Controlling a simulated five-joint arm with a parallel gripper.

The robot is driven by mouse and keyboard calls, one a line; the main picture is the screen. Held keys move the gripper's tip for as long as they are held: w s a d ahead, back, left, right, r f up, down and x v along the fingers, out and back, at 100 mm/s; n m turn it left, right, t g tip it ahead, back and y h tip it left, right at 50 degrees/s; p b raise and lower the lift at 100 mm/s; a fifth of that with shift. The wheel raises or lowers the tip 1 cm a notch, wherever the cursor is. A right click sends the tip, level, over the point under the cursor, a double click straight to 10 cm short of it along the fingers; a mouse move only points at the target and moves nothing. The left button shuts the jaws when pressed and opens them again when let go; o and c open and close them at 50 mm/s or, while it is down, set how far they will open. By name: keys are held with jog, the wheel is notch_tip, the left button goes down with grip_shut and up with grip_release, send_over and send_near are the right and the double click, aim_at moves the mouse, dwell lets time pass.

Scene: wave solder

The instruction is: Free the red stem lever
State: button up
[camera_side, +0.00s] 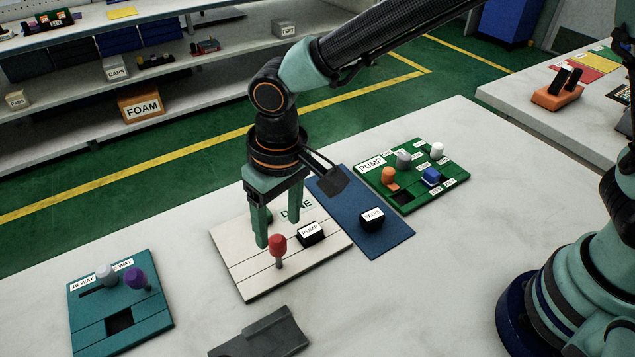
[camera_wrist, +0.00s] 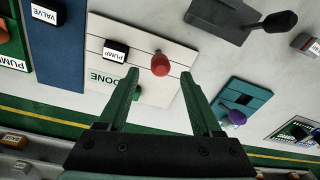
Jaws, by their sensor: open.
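The red stem lever (camera_side: 278,245) stands upright on the white DONE board (camera_side: 245,287), with a rounded red knob on a thin stem. In the wrist view its red knob (camera_wrist: 160,64) appears between and just beyond the fingertips. My gripper (camera_side: 278,228) is open and points down over the board, with nothing in its jaws. In the wrist view my gripper (camera_wrist: 160,76) has its two green fingers wide apart. A black PUMP block (camera_side: 311,233) sits on the board beside the red lever. A green knob (camera_wrist: 123,90) is partly hidden by one finger.
A blue mat with a black VALVE block (camera_side: 372,218) lies right of the board. Beyond it is a green PUMP panel (camera_side: 402,197) with several coloured knobs. A teal panel (camera_side: 90,335) with white and purple knobs lies left. A grey bracket (camera_side: 262,335) is in front.

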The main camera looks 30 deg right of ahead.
aim_at(281, 239)
jog(key=shift+s+d+r, duration=0.15)
jog(key=shift+r, duration=1.9)
jog(key=c, duration=0.8)
jog(key=shift+g+h, duration=0.7)
jog(key=shift+g, duration=0.2)
jog(key=w+a, duration=0.1)
jog(key=w, duration=0.1)
jog(key=w+a+r, duration=0.1)
jog(key=w, duration=0.2)
jog(key=w+a+r, duration=0.1)
jog(key=w, duration=0.2)
jog(key=shift+a+r, duration=0.1)
jog(key=shift+a, duration=0.05)
grip_shut()
jog(key=shift+w+r, duration=0.2)
jog(key=shift+w, duration=0.4)
